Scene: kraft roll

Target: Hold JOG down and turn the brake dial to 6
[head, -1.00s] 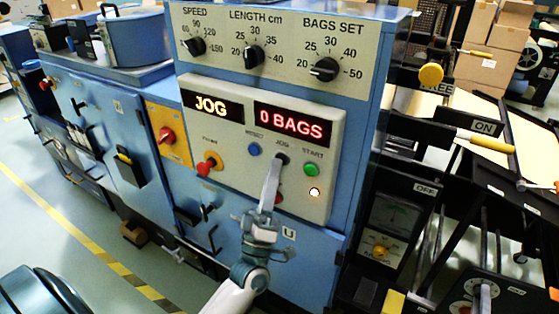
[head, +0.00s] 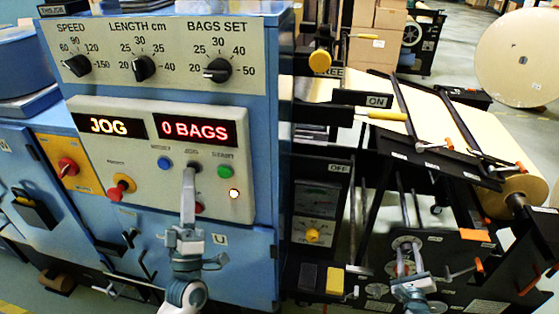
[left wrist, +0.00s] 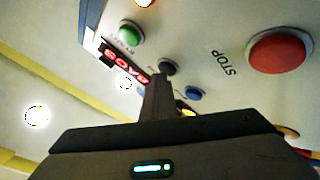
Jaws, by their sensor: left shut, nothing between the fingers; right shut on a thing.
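In the left wrist view the JOG button (left wrist: 167,68) shows just past the shut fingers (left wrist: 157,98). The brake dial's pale round plate (head: 407,243) is on the black unwind stand at the lower right. My right gripper (head: 405,264) is shut on the dial, whose knob is mostly hidden by the fingers. I cannot read the dial's setting.
The red STOP button (left wrist: 281,51) is near in the left wrist view.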

